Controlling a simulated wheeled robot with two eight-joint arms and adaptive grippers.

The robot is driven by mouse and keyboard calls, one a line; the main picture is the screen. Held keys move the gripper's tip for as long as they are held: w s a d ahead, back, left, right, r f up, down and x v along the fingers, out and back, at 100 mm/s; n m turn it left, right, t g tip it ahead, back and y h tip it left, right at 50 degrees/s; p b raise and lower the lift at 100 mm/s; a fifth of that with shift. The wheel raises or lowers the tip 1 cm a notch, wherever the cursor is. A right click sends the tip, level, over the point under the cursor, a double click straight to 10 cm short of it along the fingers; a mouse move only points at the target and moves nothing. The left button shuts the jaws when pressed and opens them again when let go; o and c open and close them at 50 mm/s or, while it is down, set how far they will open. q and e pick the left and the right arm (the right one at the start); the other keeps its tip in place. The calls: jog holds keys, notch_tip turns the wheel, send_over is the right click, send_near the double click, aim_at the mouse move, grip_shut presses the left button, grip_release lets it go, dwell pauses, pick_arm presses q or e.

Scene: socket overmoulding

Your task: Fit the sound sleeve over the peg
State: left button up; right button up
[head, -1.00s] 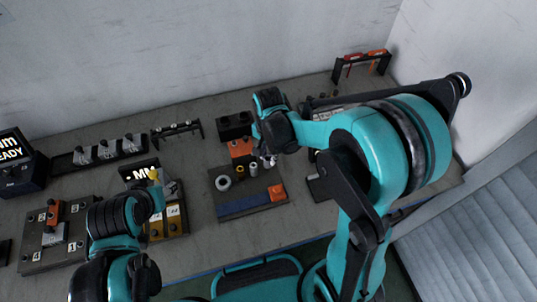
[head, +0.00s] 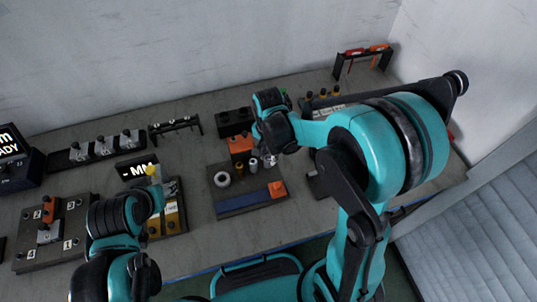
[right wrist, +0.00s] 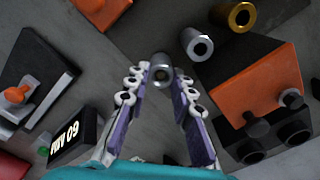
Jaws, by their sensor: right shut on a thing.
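My right gripper (right wrist: 163,92) is shut on a grey metal sleeve (right wrist: 162,68), held at the fingertips with its open end showing in the right wrist view. In the head view my right gripper (head: 268,157) is above the right side of a dark tray. A second grey sleeve (right wrist: 197,45) and a brass sleeve (right wrist: 240,17) stand on this tray, apart from the held one.
The dark tray (head: 238,205) has a blue strip, a white ring (head: 222,180) and an orange piece (head: 277,189). A black block with holes (head: 235,121) stands behind it. A numbered board (head: 62,247) is at the left.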

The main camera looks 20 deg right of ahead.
jog(key=shift+f+b, duration=0.35)
jog(key=shift+f, duration=0.15)
jog(key=o, duration=1.1)
jog(key=shift+c, duration=0.2)
jog(key=shift+r, duration=0.1)
notch_tip(320, 180, up, 12)
